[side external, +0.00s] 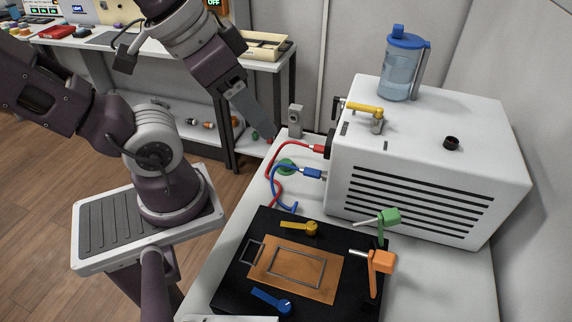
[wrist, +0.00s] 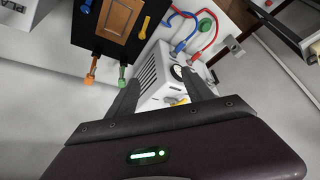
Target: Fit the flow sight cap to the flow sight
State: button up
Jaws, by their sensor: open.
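A green round piece (side external: 286,166), possibly the flow sight cap, lies on the white bench beside the red and blue hoses; it also shows in the wrist view (wrist: 206,25). A small grey upright block with a round opening (side external: 296,119), possibly the flow sight, stands at the bench's back edge. I cannot tell for certain which part is which. My gripper (side external: 269,138) is above the bench's left back edge, near the grey block. In the wrist view my gripper (wrist: 161,77) has its fingers spread, with nothing between them.
A white vented box (side external: 480,185) fills the right of the bench. On it are a blue-lidded jug (side external: 402,65), a yellow-handled valve (side external: 365,108) and a black round fitting (side external: 452,143). A black plate (side external: 235,280) with green and orange clamps lies in front. The red hose (side external: 277,152) loops nearby.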

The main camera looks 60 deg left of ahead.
jog(key=m+g+y, duration=0.3)
jog(key=m+g, duration=0.3)
jog(key=m, duration=1.2)
send_over(286, 162)
jog(key=d, duration=0.2)
notch_tip(286, 162, down, 26)
jog(key=shift+a+r, duration=0.1)
jog(key=shift+a, duration=0.05)
jog(key=x, duration=0.6)
jog(key=shift+w+f, duration=0.1)
jog(key=shift+f, duration=0.25)
grip_shut()
